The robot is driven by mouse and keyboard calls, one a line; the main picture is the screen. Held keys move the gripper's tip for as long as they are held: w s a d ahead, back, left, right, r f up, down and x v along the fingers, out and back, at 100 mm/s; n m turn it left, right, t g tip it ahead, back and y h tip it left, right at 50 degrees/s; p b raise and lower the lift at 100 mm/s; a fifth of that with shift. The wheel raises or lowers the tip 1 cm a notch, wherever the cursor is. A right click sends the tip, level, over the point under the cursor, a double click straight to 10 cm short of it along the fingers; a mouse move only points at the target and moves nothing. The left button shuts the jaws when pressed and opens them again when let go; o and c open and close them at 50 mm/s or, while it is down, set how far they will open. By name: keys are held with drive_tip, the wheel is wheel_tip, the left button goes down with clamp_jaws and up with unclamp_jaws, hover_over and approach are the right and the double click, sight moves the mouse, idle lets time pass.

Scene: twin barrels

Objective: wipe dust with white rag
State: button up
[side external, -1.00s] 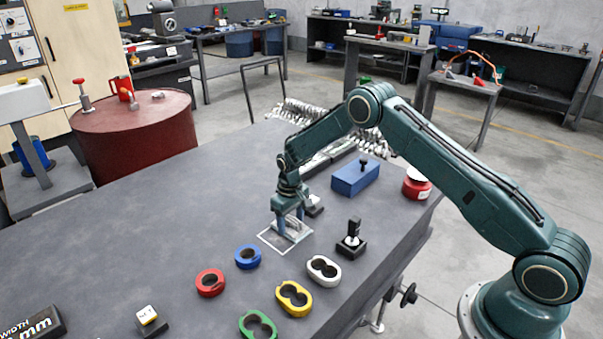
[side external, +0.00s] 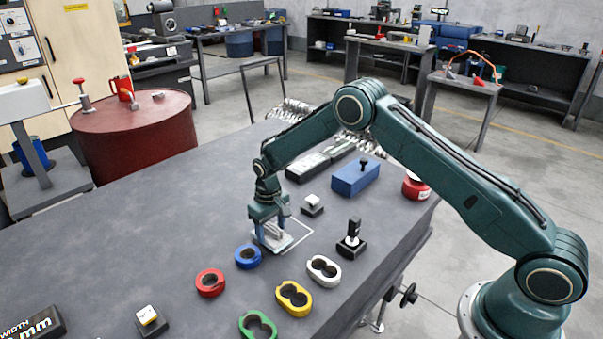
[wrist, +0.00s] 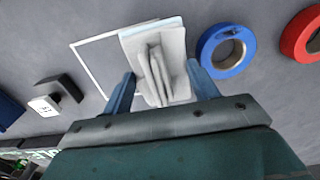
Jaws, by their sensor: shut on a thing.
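The white rag (side external: 281,245) is a folded cloth with a raised pleat in its middle. It lies flat on or just above the grey bench top, across the left side of a white square outline (side external: 308,232). My gripper (side external: 270,234) points down and is shut on the pleat. In the wrist view the rag (wrist: 133,42) sits between the two blue fingers of my gripper (wrist: 160,78), and the outline (wrist: 92,72) shows to its left. The rag hides part of the outline. I cannot make out any dust.
A blue ring (side external: 248,257) lies close to the left of the rag, with a red ring (side external: 210,283) beyond it. White (side external: 323,282) and yellow (side external: 293,312) double rings, a black-handled block (side external: 351,247) and a blue box (side external: 356,190) stand nearby. The bench's left part is mostly clear.

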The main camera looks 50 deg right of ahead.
drive_tip(key=shift+r, duration=3.1)
